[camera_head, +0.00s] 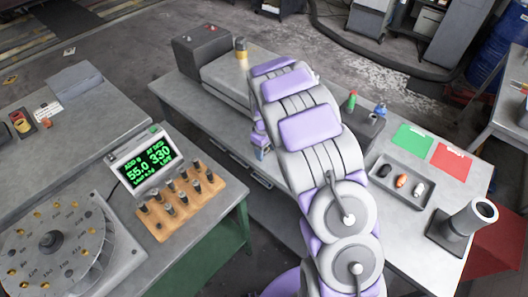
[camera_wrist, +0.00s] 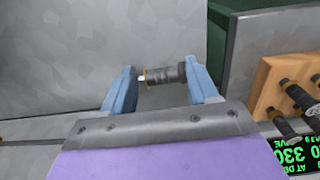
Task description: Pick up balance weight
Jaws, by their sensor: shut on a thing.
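The balance weight (camera_wrist: 163,76) is a small dark cylinder with a brass-coloured band and a pale tip. In the wrist view it lies crosswise between the two blue fingers of my gripper (camera_wrist: 160,72), which is shut on it. In the head view my arm covers most of the gripper, and I cannot make out the held weight. A wooden rack (camera_head: 154,224) with several similar dark pegs stands on the left bench. It also shows at the right edge of the wrist view (camera_wrist: 262,80), apart from my gripper.
A display (camera_head: 145,162) with green digits stands behind the rack. A round dial plate (camera_head: 85,253) fills the lower left. The right bench bears a grey tray (camera_head: 382,172), a green card (camera_head: 412,139), a red card (camera_head: 451,162) and a dark stand (camera_head: 452,232). A floor gap separates the benches.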

